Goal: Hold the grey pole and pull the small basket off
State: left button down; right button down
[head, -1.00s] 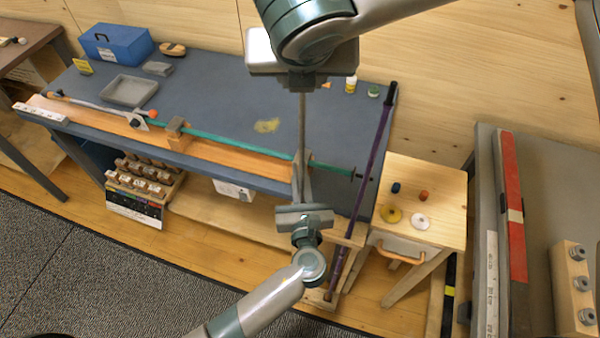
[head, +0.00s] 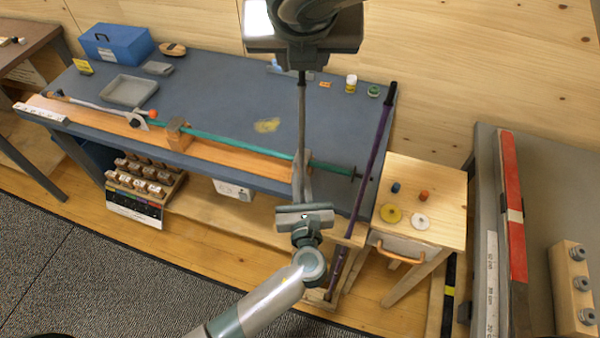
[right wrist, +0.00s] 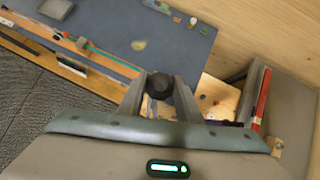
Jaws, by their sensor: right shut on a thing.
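The grey pole (head: 302,110) stands nearly upright in the head view, in front of the bench. My right gripper (head: 301,73) is shut on its upper end. In the right wrist view the pole's dark end (right wrist: 158,86) sits between the fingers of that gripper (right wrist: 159,92). My left gripper (head: 302,170) is at the pole's lower part, fingers pointing up beside it. I cannot tell whether these fingers are open or shut. The small basket is not clearly visible; the lower end of the pole is hidden by the left gripper.
A blue-grey bench (head: 220,95) lies behind, with a teal pole (head: 235,145) along its front. A purple pole (head: 372,165) leans at its right end. A wooden stool (head: 440,190) with small discs stands right. A grey table (head: 530,220) is at far right.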

jog(key=shift+r, duration=1.65)
jog(key=c, duration=2)
grip_release()
pick_arm(q)
jog(key=c, duration=1.8)
grip_release()
jog(key=s+d, duration=0.1)
jog(key=s, duration=1.1)
